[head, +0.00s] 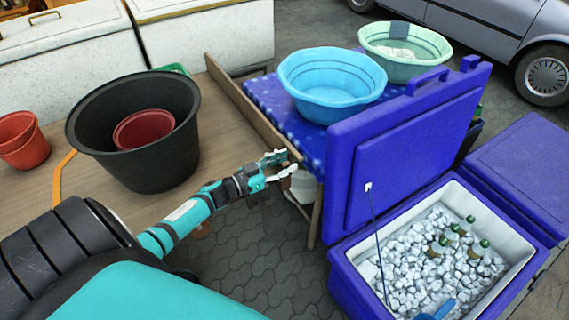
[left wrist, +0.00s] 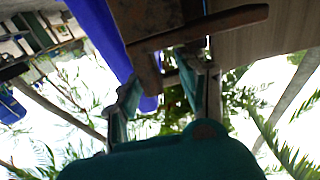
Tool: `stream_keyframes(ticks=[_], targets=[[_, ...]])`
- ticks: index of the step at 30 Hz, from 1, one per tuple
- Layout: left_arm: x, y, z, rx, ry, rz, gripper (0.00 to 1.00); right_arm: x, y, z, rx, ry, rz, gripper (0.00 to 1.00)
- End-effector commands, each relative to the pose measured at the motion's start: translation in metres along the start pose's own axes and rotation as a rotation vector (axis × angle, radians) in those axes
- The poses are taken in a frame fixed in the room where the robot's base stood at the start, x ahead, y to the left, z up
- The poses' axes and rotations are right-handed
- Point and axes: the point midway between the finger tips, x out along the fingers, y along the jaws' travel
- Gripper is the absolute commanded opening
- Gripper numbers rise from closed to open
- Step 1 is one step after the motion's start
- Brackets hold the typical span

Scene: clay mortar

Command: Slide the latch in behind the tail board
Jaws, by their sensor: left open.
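A long wooden board (head: 246,108), which looks like the tail board, stands on edge along the right end of the wooden cart top. My left gripper (head: 278,164) is open and empty at the near end of this board. In the left wrist view a dark brown wooden bar (left wrist: 200,29), which looks like the latch, crosses just beyond the open fingers (left wrist: 165,92). I cannot tell whether a finger touches the bar. The latch is not clear in the head view. My right gripper is not in view.
A blue cooler (head: 345,250) with ice and bottles stands close on the right, its lid (head: 405,150) raised. A blue-covered table (head: 265,95) bears a light blue basin (head: 331,82). A black tub (head: 135,130) stands on the cart top (head: 215,125). Paving lies below my gripper.

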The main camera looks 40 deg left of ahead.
Motion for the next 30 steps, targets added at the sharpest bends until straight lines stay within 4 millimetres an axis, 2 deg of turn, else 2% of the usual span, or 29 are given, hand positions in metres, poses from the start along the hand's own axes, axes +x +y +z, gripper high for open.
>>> stream_keyframes(ticks=[4,8,21,25,30], targets=[[-0.002,0.001,0.001,-0.001,-0.001,0.002,0.4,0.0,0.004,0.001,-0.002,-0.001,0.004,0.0],[-0.013,0.001,0.001,-0.001,-0.002,0.003,0.4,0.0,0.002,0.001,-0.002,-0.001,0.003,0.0],[-0.101,0.0,0.001,-0.001,-0.004,0.0,0.4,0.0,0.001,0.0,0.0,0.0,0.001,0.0],[-0.115,0.0,0.001,0.0,-0.001,0.0,0.4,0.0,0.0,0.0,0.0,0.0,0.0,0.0],[-0.121,0.0,0.0,0.0,0.0,0.0,0.4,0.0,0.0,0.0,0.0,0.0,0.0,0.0]])
